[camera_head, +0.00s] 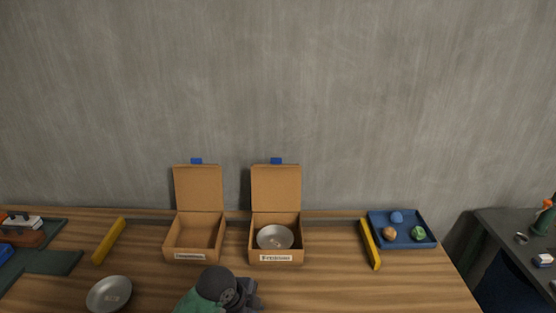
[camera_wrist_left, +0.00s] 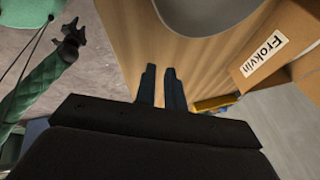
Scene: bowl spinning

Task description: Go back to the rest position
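My left gripper (camera_head: 250,294) is at the bottom centre of the head view, over the front of the table, beyond its green sleeve. In the left wrist view its two dark fingers (camera_wrist_left: 161,88) stand a narrow gap apart with nothing between them. A green arm with a black end (camera_wrist_left: 70,38), apparently my right arm, is at the left of that view, beside the table; its fingers are unclear. One grey bowl (camera_head: 109,295) stands on the table at the left. Another grey bowl (camera_head: 275,237) lies in the right cardboard box (camera_head: 277,259). A grey bowl (camera_wrist_left: 207,14) shows at the wrist view's top.
The left cardboard box (camera_head: 190,257) is open and looks empty. Yellow bars (camera_head: 108,241) (camera_head: 370,244) flank the boxes. A blue tray (camera_head: 413,244) with small balls is at the right. The right front of the wooden table (camera_head: 400,290) is clear.

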